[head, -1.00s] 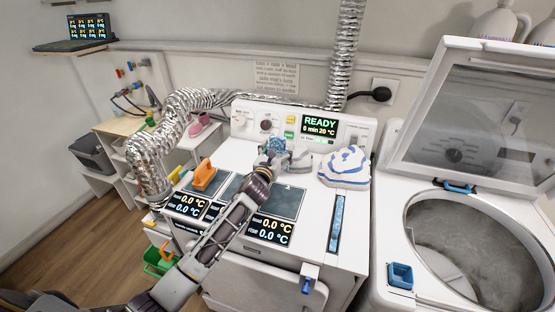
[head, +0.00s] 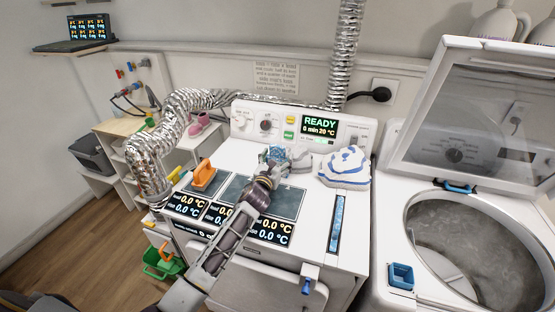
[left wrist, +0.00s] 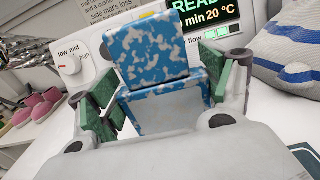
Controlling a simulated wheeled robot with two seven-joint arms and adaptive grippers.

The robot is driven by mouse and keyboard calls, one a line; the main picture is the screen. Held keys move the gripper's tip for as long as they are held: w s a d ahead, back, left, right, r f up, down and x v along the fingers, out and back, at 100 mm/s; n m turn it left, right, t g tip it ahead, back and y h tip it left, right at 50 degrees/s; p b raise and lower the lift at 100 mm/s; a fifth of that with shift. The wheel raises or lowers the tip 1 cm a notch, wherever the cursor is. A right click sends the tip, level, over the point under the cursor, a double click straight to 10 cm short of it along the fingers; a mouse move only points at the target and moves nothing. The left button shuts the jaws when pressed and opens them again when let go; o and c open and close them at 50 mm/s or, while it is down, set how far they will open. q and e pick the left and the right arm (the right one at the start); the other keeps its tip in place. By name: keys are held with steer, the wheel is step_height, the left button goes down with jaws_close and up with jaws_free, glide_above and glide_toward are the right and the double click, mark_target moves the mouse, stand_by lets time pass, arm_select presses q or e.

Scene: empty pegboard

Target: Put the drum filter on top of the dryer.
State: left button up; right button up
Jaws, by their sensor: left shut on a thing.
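The drum filter, as I take it, is a blue-and-white mottled block (left wrist: 152,52) between my left gripper's green-padded fingers in the left wrist view. In the head view the drum filter (head: 276,152) shows small at the end of my left arm. My left gripper (head: 274,160) is shut on it, over the back of the dryer top, in front of the control panel. The dryer (head: 316,232) is the white machine with the READY display. I cannot tell whether the filter touches the dryer top. My right gripper is not in view.
A folded white-and-blue cloth (head: 345,167) lies right of the gripper. An orange-handled thing (head: 204,174) and dark panels with displays are on the left of the dryer top.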

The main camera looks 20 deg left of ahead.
arm_select(q)
steer(key=shift+f, duration=0.1)
steer(key=o, duration=1.1)
steer(key=shift+s, duration=0.15)
steer(key=shift+s+a+b, duration=0.2)
steer(key=shift+s+b, duration=0.25)
steer(key=shift+s, duration=5.4)
